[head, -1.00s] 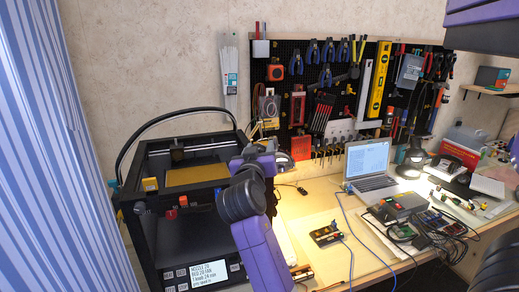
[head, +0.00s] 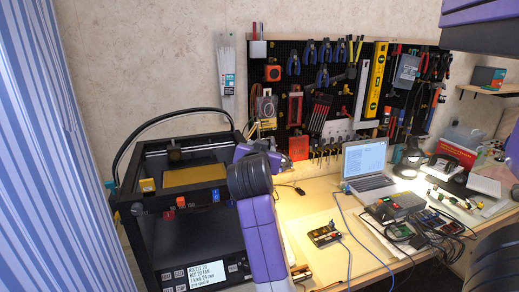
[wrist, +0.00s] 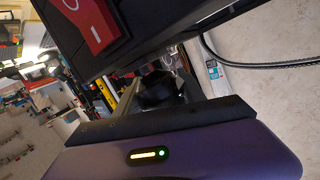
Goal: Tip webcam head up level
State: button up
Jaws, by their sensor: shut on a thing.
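In the wrist view, a dark, rounded piece, apparently the webcam head (wrist: 157,90), sits between the fingers of my gripper (wrist: 160,76). My gripper is shut on it. Its lens and mount are not clear, and I cannot tell how far its head tilts. In the head view, my purple arm covers the fingers and most of the webcam, beside the right side of the 3D printer.
A laptop (head: 366,165) and electronics lie on the bench. A pegboard (head: 300,80) hangs behind.

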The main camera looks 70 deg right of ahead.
jog(key=shift+m+y, duration=0.3)
jog(key=shift+m, duration=0.2)
jog(key=shift+d, duration=0.1)
jog(key=o, duration=1.4)
jog(key=shift+s, duration=0.1)
jog(key=shift+c, duration=0.2)
jog(key=shift+b+v, duration=0.7)
jog(key=shift+v, duration=3.15)
